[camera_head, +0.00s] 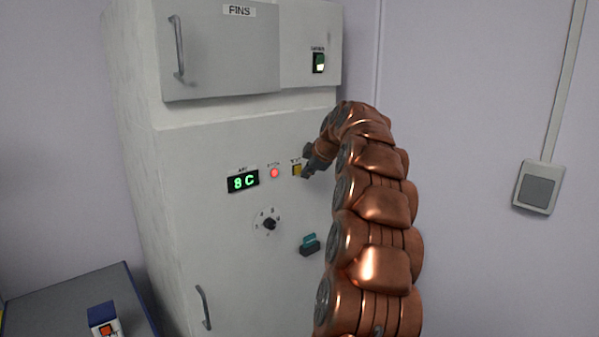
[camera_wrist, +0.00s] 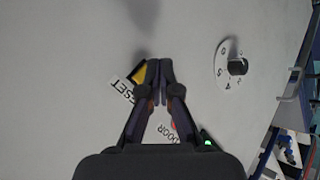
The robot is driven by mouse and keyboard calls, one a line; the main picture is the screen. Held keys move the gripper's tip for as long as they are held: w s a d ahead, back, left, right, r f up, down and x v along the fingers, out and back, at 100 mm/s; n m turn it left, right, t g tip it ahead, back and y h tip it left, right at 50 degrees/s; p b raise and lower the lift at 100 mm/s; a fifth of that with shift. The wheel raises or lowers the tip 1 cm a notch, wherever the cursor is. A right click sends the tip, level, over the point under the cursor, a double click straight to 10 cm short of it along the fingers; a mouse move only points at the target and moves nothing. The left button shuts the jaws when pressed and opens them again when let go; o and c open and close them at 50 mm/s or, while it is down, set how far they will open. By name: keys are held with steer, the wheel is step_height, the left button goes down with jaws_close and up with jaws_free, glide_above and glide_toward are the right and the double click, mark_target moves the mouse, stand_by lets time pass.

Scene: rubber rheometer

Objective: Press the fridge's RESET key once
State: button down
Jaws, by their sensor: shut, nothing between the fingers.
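The fridge (camera_head: 205,235) is a tall white cabinet. Its yellow RESET key (camera_head: 297,170) sits on the front panel, right of a lit red lamp (camera_head: 274,173). In the wrist view the yellow key (camera_wrist: 139,75) shows beside my fingertips, with its RESET label (camera_wrist: 122,90) next to it. My gripper (camera_head: 307,172) is shut and empty, its tips right at the key's side. In the wrist view my gripper (camera_wrist: 160,64) partly covers the key's edge. I cannot tell whether the tips touch the key or the panel.
A green display (camera_head: 243,181) reads 8C, with a dial (camera_head: 268,223) below it. A green-lit switch (camera_head: 319,62) is above. A grey bench (camera_head: 70,300) stands at lower left.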

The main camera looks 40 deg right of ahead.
steer(key=shift+w, duration=0.3)
steer(key=shift+w, duration=0.45)
stand_by(0.8)
steer(key=shift+s+f+b, duration=0.1)
steer(key=shift+s+b, duration=0.05)
steer(key=shift+b, duration=0.3)
steer(key=shift+s+b, duration=0.65)
steer(key=shift+s, duration=0.05)
steer(key=shift+s, duration=0.1)
